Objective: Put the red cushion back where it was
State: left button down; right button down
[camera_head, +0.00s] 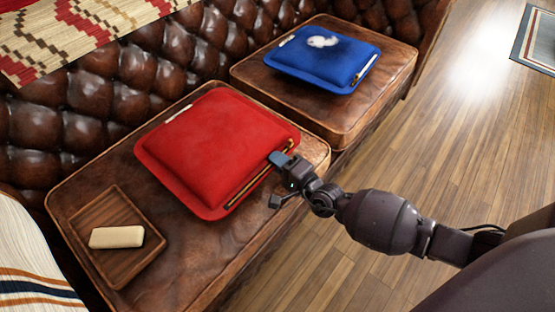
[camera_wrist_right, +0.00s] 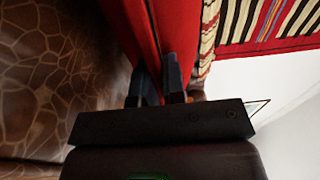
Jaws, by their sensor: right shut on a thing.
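The red cushion (camera_head: 215,145) lies on the near brown leather seat, with a zip along its right edge. My right gripper (camera_head: 283,163) is at the cushion's right edge and shut on it. In the right wrist view the red cushion (camera_wrist_right: 165,25) runs up from between the two dark fingers (camera_wrist_right: 160,82). The part pinched between the fingers is mostly hidden. My left gripper is not in view.
A square wooden tray (camera_head: 125,265) with a cream bar (camera_head: 116,237) sits left of the red cushion. A blue cushion (camera_head: 320,62) with a white item (camera_head: 322,41) on it lies on the far seat (camera_head: 365,105).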

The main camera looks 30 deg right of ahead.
jog(key=c, duration=1.2)
grip_release()
jog(key=shift+s+r, duration=0.1)
jog(key=shift+s, duration=0.05)
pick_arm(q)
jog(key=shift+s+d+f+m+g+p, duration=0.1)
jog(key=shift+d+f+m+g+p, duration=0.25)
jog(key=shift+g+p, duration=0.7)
pick_arm(e)
jog(key=v, duration=1.1)
jog(key=shift+s+d+p, duration=0.2)
jog(key=shift+s+p, duration=0.1)
jog(key=shift+s, duration=0.05)
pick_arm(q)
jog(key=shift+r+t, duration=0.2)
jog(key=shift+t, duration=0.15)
